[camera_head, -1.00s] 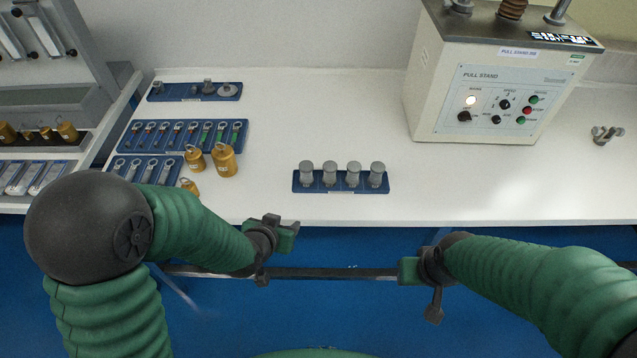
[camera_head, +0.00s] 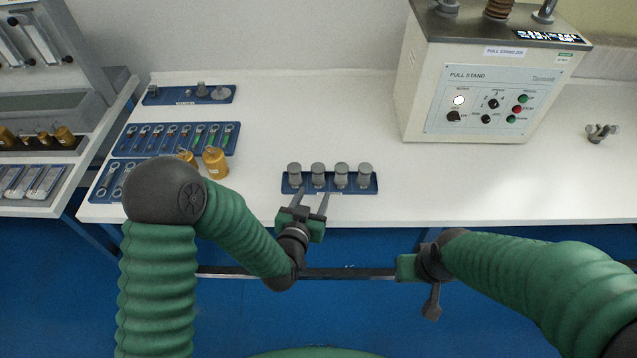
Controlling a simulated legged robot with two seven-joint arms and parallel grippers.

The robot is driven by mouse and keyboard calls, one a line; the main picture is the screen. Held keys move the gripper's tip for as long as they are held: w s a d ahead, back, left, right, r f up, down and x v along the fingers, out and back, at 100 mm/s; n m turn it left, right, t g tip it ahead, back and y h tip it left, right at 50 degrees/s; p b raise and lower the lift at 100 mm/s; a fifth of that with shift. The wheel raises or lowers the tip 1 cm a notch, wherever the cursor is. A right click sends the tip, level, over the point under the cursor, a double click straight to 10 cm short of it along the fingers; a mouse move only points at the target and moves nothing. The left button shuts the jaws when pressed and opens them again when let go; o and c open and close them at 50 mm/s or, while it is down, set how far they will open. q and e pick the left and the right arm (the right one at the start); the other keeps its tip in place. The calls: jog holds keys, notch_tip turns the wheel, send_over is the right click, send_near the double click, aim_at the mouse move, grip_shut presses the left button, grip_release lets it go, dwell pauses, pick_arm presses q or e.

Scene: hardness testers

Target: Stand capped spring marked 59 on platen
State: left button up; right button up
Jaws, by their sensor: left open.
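Several grey capped cylinders, which look like the capped springs, stand upright in a row on a blue tray (camera_head: 374,188) near the table's front edge. The leftmost one (camera_head: 294,174) and the one beside it (camera_head: 318,175) are closest to my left gripper (camera_head: 311,200). Any number marks, such as 59, are too small to read. My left gripper is open and empty, its two fingers pointing at the front edge of this tray. My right gripper (camera_head: 407,267) is low in front of the table; its fingers are not clear. I cannot pick out the platen.
The pull stand (camera_head: 490,95) stands at the back right. Blue trays with small parts and rings (camera_head: 176,139) lie at the left, with brass weights (camera_head: 214,162) beside them. A small metal fitting (camera_head: 601,133) lies far right. The middle of the white table (camera_head: 300,115) is clear.

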aim_at(318, 182)
pick_arm(q)
jog(key=shift+w+d+f, duration=0.1)
jog(key=shift+w+f, duration=0.15)
jog(key=shift+w, duration=0.2)
jog(key=shift+w+a+f+b, duration=0.15)
jog(key=shift+w+a+b, duration=0.1)
jog(key=shift+w, duration=0.25)
jog(key=shift+w+a+f+b, duration=0.15)
jog(key=shift+w+a, duration=0.05)
jog(key=shift+w, duration=0.3)
jog(key=shift+w+f, duration=0.1)
jog(key=shift+w, duration=0.2)
jog(key=w+d, duration=0.1)
jog(key=w+f+b, duration=0.1)
jog(key=shift+w+d, duration=0.3)
jog(key=shift+d, duration=0.1)
jog(key=shift+w, duration=0.3)
jog(key=shift+a+b+x, duration=0.2)
jog(key=shift+b+x, duration=0.35)
jog(key=shift+x, duration=0.4)
pick_arm(e)
jog(key=shift+a+f, duration=0.25)
jog(key=shift+f, duration=0.5)
jog(key=shift+a+f, duration=0.2)
jog(key=shift+f, duration=0.5)
pick_arm(q)
jog(key=shift+d, duration=0.1)
pick_arm(e)
jog(key=shift+d, duration=0.1)
